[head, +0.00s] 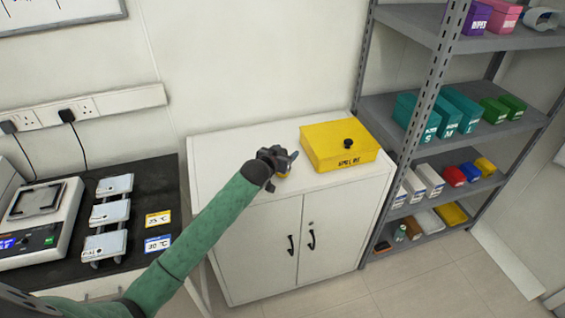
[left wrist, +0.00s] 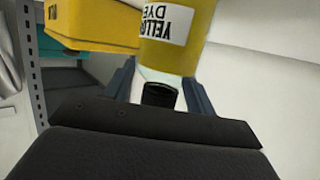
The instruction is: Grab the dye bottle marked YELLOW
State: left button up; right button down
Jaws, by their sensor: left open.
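The dye bottle is yellow with a white label and a black cap. It shows large in the left wrist view (left wrist: 178,52), where the label appears upside down and reads DYE and YELLOW. In the head view only a small yellow part of it (head: 284,174) shows on the white cabinet top, mostly hidden by my left gripper (head: 285,160). My left gripper is open, its dark fingers on either side of the bottle's neck and cap. I cannot tell whether they touch it. My right gripper is not in view.
A yellow SPILL box (head: 342,150) stands right of the bottle on the white cabinet (head: 228,150). A metal shelf (head: 400,108) with several coloured boxes is at the right. A scale (head: 42,215) and a rack stand on the dark bench at the left.

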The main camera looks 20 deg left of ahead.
pick_arm(q)
jog(key=shift+c, duration=0.4)
jog(key=c, duration=1.1)
